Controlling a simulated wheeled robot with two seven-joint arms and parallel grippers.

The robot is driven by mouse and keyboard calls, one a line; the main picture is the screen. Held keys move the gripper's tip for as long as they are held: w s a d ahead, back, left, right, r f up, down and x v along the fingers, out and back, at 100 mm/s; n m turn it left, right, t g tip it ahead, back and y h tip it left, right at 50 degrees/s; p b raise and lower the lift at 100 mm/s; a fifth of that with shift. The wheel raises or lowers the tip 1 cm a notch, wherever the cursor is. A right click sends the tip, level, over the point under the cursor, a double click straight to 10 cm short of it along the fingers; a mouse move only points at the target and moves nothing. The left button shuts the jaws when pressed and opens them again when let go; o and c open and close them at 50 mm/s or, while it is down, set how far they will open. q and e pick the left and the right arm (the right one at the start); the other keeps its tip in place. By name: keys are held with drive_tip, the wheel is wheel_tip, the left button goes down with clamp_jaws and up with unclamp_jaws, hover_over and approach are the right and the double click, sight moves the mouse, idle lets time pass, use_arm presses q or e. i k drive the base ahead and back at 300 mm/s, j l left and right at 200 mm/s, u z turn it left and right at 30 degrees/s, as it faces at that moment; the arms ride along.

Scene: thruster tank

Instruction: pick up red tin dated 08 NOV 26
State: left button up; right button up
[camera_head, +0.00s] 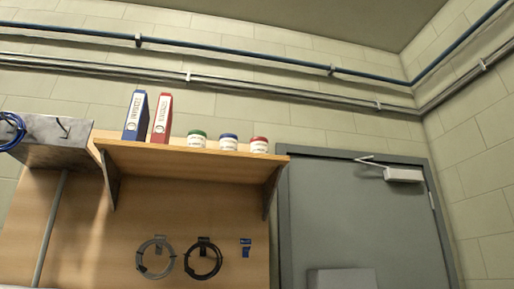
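A small white-labelled tin with a red lid (259,145) stands upright at the right end of a wooden wall shelf (190,160). Its label is too small to read, so I cannot tell its date. To its left on the shelf stand a blue-lidded tin (229,142) and a green-lidded tin (197,139), with small gaps between them. The lower parts of the tins are partly hidden by the shelf's front edge. Neither of my grippers shows in the head view.
A blue binder (135,116) and a red binder (161,118) stand left on the shelf. Cable coils (203,259) hang on the board below. A grey box (50,138) is at the left, a grey door (355,225) at the right. Pipes run along the wall above.

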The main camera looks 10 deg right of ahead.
sight(259, 145)
drive_tip(key=l, duration=0.25)
drive_tip(key=k+l, duration=0.15)
drive_tip(key=l, duration=0.15)
drive_tip(key=i+j+z, duration=0.5)
drive_tip(key=i+j, duration=0.6)
drive_tip(key=j, duration=0.05)
